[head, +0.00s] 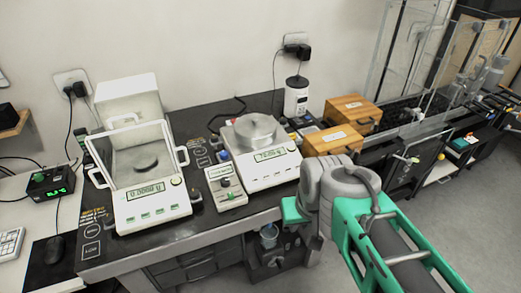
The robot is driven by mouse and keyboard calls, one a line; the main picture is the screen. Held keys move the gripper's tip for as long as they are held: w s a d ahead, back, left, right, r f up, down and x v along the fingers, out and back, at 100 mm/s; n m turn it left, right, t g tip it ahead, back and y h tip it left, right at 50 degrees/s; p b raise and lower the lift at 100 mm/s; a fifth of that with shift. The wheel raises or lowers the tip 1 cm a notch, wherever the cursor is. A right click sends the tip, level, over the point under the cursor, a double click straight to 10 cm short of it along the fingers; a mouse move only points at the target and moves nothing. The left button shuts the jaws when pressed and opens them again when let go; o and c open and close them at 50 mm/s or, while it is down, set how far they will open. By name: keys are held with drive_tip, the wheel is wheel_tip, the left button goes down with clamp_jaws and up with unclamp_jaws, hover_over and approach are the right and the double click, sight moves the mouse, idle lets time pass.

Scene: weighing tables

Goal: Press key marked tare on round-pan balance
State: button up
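The round-pan balance (278,176) stands on the dark table, right of the middle. It is white, with a lit display (271,155) and a round metal pan; a metal cylinder-like piece (254,127) sits on top. Small keys line its front, but their labels are too small to read. My arm, green and grey, comes in from the lower right and its grey joint is just right of and in front of this balance. My gripper's fingers cannot be made out in the head view, and I see no contact with the keys.
A second balance (152,213) with a clear shield stands at the left. A small control box (226,186) sits between the two balances. Wooden boxes (330,141), a white canister (296,97) and a clear enclosure stand to the right. The table's front edge is close to my arm.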

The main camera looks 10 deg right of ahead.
clamp_jaws()
idle(1.3)
